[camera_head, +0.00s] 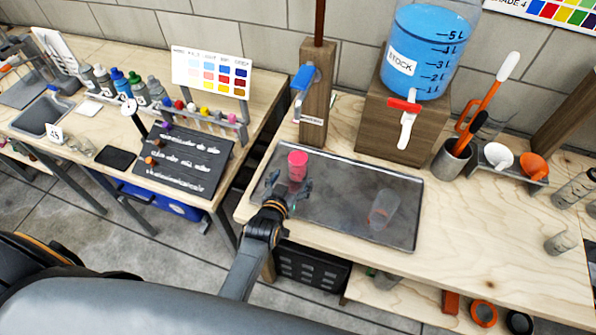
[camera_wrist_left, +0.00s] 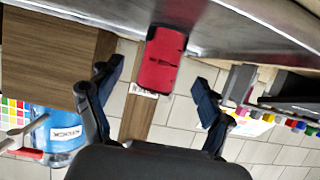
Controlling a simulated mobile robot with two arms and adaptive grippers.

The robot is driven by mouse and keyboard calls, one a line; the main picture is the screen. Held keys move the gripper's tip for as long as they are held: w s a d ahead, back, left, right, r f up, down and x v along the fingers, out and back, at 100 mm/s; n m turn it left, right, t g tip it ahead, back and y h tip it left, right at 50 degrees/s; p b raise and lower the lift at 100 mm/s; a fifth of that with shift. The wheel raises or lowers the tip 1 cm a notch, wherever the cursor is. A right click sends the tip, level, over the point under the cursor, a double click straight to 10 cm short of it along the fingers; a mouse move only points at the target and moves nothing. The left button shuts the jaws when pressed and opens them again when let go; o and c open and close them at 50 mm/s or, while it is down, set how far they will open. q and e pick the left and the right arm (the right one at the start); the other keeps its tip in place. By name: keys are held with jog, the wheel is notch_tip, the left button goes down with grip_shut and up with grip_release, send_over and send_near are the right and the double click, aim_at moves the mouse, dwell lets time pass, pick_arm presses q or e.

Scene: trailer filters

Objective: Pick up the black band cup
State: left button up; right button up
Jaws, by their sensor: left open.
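A red cup (camera_head: 298,166) stands upright on the dark metal tray (camera_head: 330,225), near its left end. It also shows in the left wrist view (camera_wrist_left: 162,62), where the picture is upside down. My left gripper (camera_head: 290,187) is open and empty, just in front of the red cup, with its fingers spread to either side. In the left wrist view the fingers (camera_wrist_left: 152,90) are apart, and the cup is ahead of them. A clear cup (camera_head: 383,209) leans or lies on the tray's right half. My right gripper is not in view.
A wooden stand with a blue stock tank (camera_head: 420,50) and tap is behind the tray. A wooden post (camera_head: 315,100) with a blue lever rises behind the red cup. A tool holder (camera_head: 452,162) and clear vessels (camera_head: 560,243) are to the right. The tray's middle is clear.

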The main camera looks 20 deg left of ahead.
aim_at(295, 173)
pick_arm(q)
jog(key=b+x, duration=0.4)
jog(key=shift+w+a+f, duration=0.1)
jog(key=shift+w+f, duration=0.05)
jog(key=shift+w, duration=0.2)
jog(key=shift+w+b, duration=0.25)
jog(key=shift+b, duration=0.1)
jog(key=shift+s, duration=0.1)
jog(key=c, duration=1.4)
